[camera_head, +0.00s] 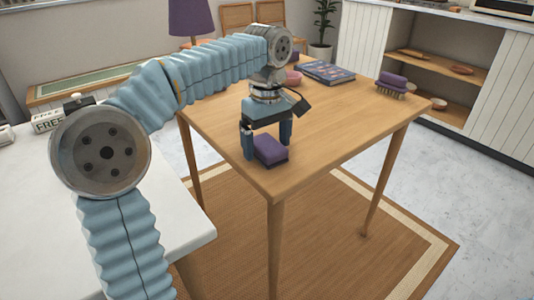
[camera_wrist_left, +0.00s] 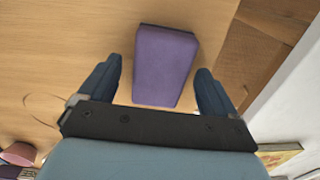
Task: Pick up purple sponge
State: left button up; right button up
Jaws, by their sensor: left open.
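The purple sponge (camera_head: 270,149) lies on the wooden table (camera_head: 330,120) near its front corner. My left gripper (camera_head: 267,150) is open right above and around it, fingers pointing down. In the left wrist view the sponge (camera_wrist_left: 165,65) sits ahead of and between the two fingers of my left gripper (camera_wrist_left: 161,88), with a gap on each side. The sponge is slightly tilted relative to the fingers there. Its near end is close to the palm in the picture. My right gripper does not show.
A purple-backed brush (camera_head: 391,84) stands at the table's right. A dark book (camera_head: 328,72) and a pink bowl (camera_head: 293,77) are at the back. The table's front edge is close to the sponge. A white counter (camera_head: 185,225) is at left.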

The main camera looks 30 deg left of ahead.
pick_arm(q)
jog(key=shift+f, duration=0.45)
jog(key=shift+c, duration=0.4)
jog(key=c, duration=0.9)
jog(key=shift+r, duration=0.1)
jog(key=shift+c, duration=0.2)
jog(key=shift+r, duration=0.25)
notch_tip(320, 180, up, 2)
jog(key=shift+r+p, duration=0.25)
jog(key=shift+p, duration=0.25)
jog(key=s+d+r, duration=0.1)
jog(key=r, duration=0.1)
jog(key=s+d+r, duration=0.1)
jog(key=r, duration=0.1)
jog(key=s+d+r+p, duration=0.1)
jog(key=s+r, duration=0.1)
jog(key=shift+r, duration=0.1)
jog(key=s+d+r, duration=0.3)
jog(key=s+d, duration=0.2)
jog(key=s, duration=0.2)
jog(key=shift+d+r, duration=0.25)
jog(key=shift+r, duration=0.1)
